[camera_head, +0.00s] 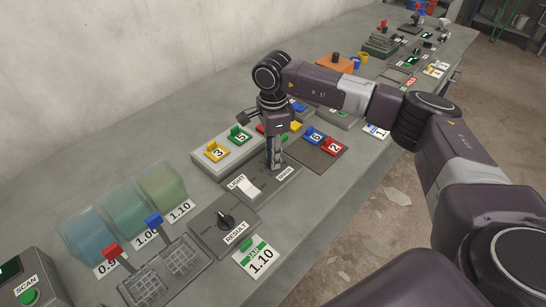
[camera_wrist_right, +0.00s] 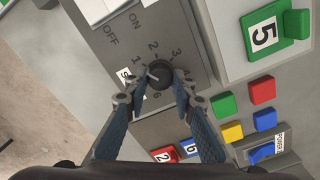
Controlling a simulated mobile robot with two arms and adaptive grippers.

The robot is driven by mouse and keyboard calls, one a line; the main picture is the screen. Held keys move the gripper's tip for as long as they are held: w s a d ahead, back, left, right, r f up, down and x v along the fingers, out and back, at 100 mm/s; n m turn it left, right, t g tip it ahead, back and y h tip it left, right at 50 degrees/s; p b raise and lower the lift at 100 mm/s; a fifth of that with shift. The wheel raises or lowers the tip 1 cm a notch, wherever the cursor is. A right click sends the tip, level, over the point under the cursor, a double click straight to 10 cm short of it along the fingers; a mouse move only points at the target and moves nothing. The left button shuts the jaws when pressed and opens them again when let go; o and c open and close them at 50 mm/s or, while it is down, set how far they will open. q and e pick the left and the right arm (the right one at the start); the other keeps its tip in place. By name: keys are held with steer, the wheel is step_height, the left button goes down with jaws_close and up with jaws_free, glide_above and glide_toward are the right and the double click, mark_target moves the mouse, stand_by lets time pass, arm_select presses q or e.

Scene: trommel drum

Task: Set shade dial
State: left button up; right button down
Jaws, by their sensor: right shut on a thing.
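The shade dial is a round black knob (camera_wrist_right: 159,74) on a grey panel, ringed by numbers, with 1, 2, 3 and 6 readable. A pale line on the knob points toward the picture's left, below the 1; the exact setting is unclear. My right gripper (camera_wrist_right: 162,89) is shut on the knob, one fingertip on either side of it. In the head view my right gripper (camera_head: 275,166) points straight down at the panel marked SHADE and hides the knob. My left gripper is not in view.
The LIGHT switch (camera_head: 248,186) sits on the same panel. Numbered coloured blocks (camera_head: 237,136) on trays stand behind and beside the gripper. Nearer are the RESULT dial (camera_head: 226,220), a green 1.10 card (camera_head: 258,256), tinted translucent blocks (camera_head: 126,210) and wire baskets (camera_head: 182,258).

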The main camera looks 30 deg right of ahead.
stand_by(0.5)
steer(key=c, duration=1.6)
jaws_free()
step_height(320, 180, up, 12)
steer(key=shift+r, duration=0.1)
